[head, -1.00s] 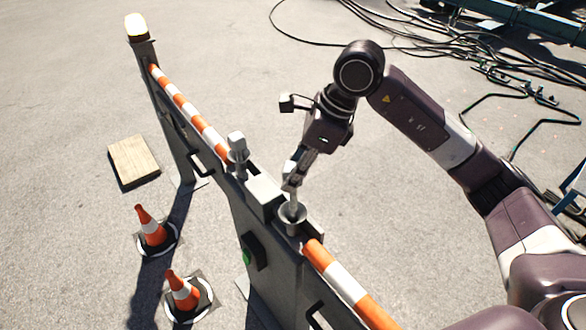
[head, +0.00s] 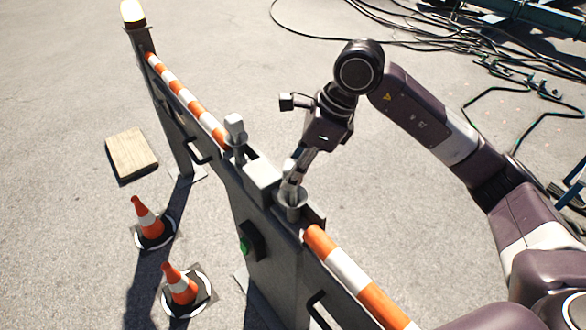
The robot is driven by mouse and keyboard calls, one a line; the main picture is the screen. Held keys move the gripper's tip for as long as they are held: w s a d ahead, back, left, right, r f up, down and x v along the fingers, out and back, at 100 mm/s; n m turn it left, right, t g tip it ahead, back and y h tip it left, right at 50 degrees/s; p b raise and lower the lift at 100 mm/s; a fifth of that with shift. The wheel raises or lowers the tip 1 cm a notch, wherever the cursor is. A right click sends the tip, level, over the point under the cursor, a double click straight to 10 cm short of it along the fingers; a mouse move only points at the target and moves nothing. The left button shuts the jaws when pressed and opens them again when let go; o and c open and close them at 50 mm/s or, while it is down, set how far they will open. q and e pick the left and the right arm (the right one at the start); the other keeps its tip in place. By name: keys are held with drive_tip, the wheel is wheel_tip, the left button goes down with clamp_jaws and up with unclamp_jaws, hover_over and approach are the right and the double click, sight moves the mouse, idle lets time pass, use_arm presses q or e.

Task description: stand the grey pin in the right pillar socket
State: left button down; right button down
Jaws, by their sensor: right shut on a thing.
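My right gripper (head: 293,178) is shut on the grey pin (head: 292,191), of which only a short piece shows below the fingers. The pin is roughly upright, with its lower end inside the right pillar socket (head: 290,206), a grey cup on top of the pillar. How deep it sits, and whether it touches the bottom, is hidden. The fingertips are just above the socket rim. My left gripper is not in view.
Another socket (head: 238,153) to the left holds a pin with a pale block head (head: 234,127). A grey block (head: 262,173) stands between the sockets. Orange-white barrier arms (head: 187,102) run along both sides.

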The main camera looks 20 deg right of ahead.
drive_tip(key=c, duration=1.4)
unclamp_jaws()
drive_tip(key=v, duration=1.2)
